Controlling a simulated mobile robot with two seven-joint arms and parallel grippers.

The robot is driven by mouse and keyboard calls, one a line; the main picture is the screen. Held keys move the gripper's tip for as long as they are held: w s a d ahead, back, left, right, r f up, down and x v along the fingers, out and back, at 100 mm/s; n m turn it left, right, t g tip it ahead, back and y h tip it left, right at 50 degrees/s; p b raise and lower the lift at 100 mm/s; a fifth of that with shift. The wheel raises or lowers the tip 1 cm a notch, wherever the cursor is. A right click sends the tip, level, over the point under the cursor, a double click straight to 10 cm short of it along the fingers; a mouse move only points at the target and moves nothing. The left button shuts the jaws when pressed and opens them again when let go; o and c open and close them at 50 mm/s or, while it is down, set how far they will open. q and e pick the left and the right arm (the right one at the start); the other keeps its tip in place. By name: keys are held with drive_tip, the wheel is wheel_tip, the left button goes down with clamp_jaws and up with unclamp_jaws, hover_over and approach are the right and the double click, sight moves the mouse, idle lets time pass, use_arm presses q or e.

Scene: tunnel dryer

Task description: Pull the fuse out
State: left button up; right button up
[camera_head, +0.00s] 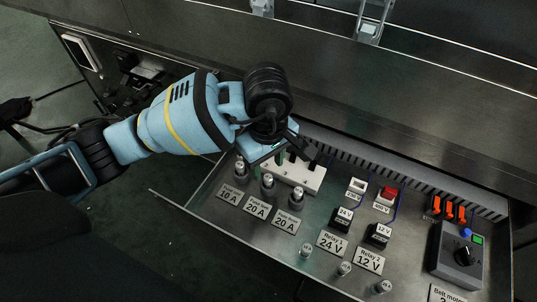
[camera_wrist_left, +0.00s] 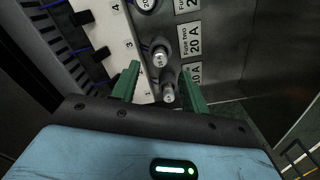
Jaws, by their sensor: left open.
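Three fuses stand in a row in an open metal drawer (camera_head: 222,224), each beside a label: the 10 A fuse (camera_head: 240,167), a middle 20 A fuse (camera_head: 267,182) and another 20 A fuse (camera_head: 296,196). My left gripper (camera_wrist_left: 160,69) is open, with green fingers, above the row by a white numbered strip (camera_head: 308,178). In the left wrist view the 10 A fuse (camera_wrist_left: 168,93) shows between the fingers, and the middle fuse (camera_wrist_left: 160,56) lies just beyond the fingertips. I cannot tell whether the fingers touch anything. My right gripper is out of view.
Right of the fuses are 24 V (camera_head: 342,219) and 12 V (camera_head: 378,235) relays, a red switch (camera_head: 389,194), several orange parts (camera_head: 448,209) and a grey box with a black knob (camera_head: 463,255). A metal machine wall (camera_head: 370,110) rises behind the drawer.

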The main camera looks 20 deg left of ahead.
sight(268, 177)
use_arm(q)
drive_tip(key=shift+f+b, duration=0.65)
drive_tip(key=shift+f, duration=1.6)
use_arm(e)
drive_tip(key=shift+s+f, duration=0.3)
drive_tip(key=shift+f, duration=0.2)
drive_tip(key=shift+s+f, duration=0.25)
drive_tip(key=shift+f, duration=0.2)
use_arm(q)
drive_tip(key=shift+c, duration=0.6)
clamp_jaws()
drive_tip(key=c, duration=0.7)
unclamp_jaws()
clamp_jaws()
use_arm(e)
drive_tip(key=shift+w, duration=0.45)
